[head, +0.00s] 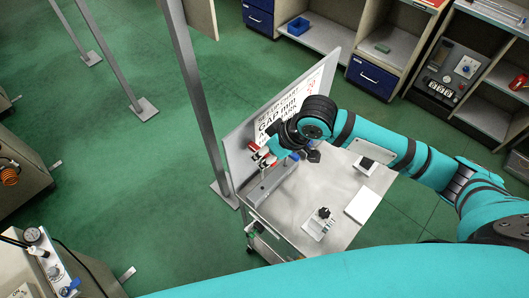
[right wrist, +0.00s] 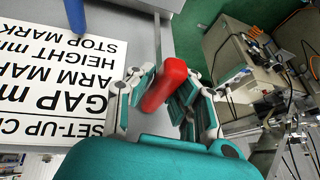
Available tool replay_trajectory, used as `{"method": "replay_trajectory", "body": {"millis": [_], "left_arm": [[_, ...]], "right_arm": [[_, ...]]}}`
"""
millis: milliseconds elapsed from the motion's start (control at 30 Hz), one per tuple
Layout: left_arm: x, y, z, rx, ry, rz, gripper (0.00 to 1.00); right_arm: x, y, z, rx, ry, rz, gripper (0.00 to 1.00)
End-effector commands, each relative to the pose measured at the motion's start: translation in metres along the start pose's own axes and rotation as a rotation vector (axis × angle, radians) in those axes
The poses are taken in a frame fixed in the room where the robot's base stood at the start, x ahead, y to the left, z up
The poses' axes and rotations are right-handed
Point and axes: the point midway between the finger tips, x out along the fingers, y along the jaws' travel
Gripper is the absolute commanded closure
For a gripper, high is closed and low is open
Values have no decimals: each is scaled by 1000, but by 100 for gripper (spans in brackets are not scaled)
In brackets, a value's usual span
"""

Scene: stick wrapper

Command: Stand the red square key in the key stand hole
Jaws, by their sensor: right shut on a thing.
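The red key (right wrist: 166,84) is between the fingers of my right gripper (right wrist: 168,95) in the right wrist view. In the head view my right gripper (head: 263,156) is shut on the key, at the left edge of the cart near the upright sign board. A grey bar-like block (head: 270,184) lies on the cart just below the gripper; I cannot tell whether it is the key stand, and no hole can be made out. My left gripper is not in view.
The sign board (head: 262,128) stands along the cart's back edge, close to the gripper. A blue piece (head: 294,156) is beside the arm. A small tray with a black knob (head: 323,213) and a white pad (head: 362,205) lie on the cart top (head: 312,190). A grey post (head: 196,100) rises left.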

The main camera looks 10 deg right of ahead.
Motion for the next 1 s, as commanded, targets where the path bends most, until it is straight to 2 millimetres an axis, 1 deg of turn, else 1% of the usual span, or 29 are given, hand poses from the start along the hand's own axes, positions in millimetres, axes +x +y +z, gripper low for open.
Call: {"method": "replay_trajectory", "body": {"millis": [33, 100, 133, 233, 400, 533, 733, 1000], "left_arm": [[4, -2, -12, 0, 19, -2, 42], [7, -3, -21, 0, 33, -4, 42], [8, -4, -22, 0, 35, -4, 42], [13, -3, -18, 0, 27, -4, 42], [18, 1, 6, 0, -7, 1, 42], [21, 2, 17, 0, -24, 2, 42], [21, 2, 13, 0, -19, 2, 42], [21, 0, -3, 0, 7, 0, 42]], "right_arm": [[6, 1, 3, 0, -1, -1, 100], [11, 2, 6, 0, 0, 0, 100], [14, 2, 7, 0, 0, -1, 100], [23, 4, 12, 0, -1, -1, 100], [37, 6, 18, -1, 0, -1, 100], [43, 8, 22, 0, 0, 0, 100], [46, 9, 23, -1, 1, 0, 100], [45, 8, 23, -1, 1, 0, 100]]}}
